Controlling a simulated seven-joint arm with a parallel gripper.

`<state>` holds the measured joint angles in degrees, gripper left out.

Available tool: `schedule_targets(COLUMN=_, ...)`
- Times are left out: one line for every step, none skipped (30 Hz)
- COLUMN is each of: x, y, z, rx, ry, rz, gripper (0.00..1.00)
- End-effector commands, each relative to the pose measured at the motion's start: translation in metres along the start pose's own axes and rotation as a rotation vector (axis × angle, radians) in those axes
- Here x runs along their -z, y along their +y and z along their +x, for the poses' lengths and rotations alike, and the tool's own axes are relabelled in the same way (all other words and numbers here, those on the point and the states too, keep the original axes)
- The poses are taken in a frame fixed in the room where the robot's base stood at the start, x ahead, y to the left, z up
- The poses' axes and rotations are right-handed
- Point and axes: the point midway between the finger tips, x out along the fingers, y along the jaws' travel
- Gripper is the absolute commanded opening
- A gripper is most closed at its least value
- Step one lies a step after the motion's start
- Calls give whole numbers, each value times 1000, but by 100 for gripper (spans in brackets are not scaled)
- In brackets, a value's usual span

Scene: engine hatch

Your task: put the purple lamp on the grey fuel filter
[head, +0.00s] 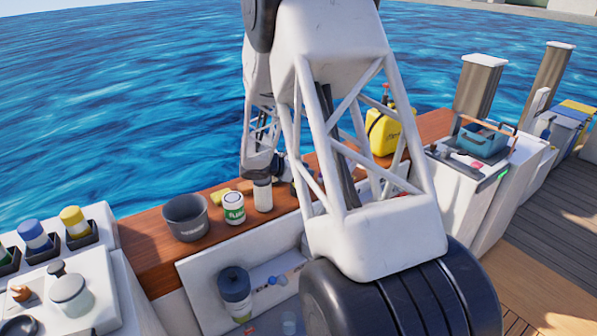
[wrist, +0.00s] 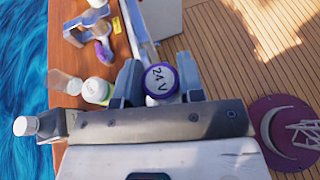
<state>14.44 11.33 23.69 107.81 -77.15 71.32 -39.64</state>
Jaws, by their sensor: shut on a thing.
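The purple lamp (wrist: 160,80) shows in the wrist view as a round purple-rimmed piece with a pale face marked "24 V". My gripper (wrist: 157,84) is shut on it, one finger on each side. In the head view my arm hides the lamp and the fingers. A grey canister with a dark lid (head: 235,285), which looks like the fuel filter, stands upright in the pale hatch at the lower middle of the head view. I cannot pick it out in the wrist view.
On the wooden ledge stand a grey pot (head: 185,218), a green-labelled can (head: 233,208), a pale bottle (head: 262,195) and a yellow jug (head: 383,130). Blue (head: 33,235) and yellow (head: 74,221) capped containers sit at left. Open deck lies at right.

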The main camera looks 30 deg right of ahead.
Motion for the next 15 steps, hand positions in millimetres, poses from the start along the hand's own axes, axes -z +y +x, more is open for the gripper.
schedule_targets(x=6, y=0, z=3, rx=0, ry=0, rz=-1, gripper=13)
schedule_targets(x=9, y=0, z=4, rx=0, ry=0, rz=-1, gripper=13)
schedule_targets(x=12, y=0, z=5, rx=0, ry=0, rz=-1, gripper=13)
schedule_targets(x=14, y=0, z=6, rx=0, ry=0, rz=-1, gripper=13)
schedule_targets(x=16, y=0, z=6, rx=0, ry=0, rz=-1, gripper=13)
schedule_targets(x=17, y=0, z=7, rx=0, ry=0, rz=0, gripper=13)
schedule_targets(x=18, y=0, z=7, rx=0, ry=0, rz=0, gripper=13)
schedule_targets(x=18, y=0, z=7, rx=0, ry=0, rz=0, gripper=13)
schedule_targets(x=18, y=0, z=7, rx=0, ry=0, rz=1, gripper=13)
schedule_targets(x=18, y=0, z=7, rx=0, ry=0, rz=1, gripper=13)
schedule_targets(x=18, y=0, z=7, rx=0, ry=0, rz=1, gripper=13)
schedule_targets(x=18, y=0, z=7, rx=0, ry=0, rz=1, gripper=13)
schedule_targets(x=18, y=0, z=7, rx=0, ry=0, rz=1, gripper=13)
schedule_targets(x=18, y=0, z=7, rx=0, ry=0, rz=1, gripper=13)
schedule_targets(x=18, y=0, z=7, rx=0, ry=0, rz=1, gripper=13)
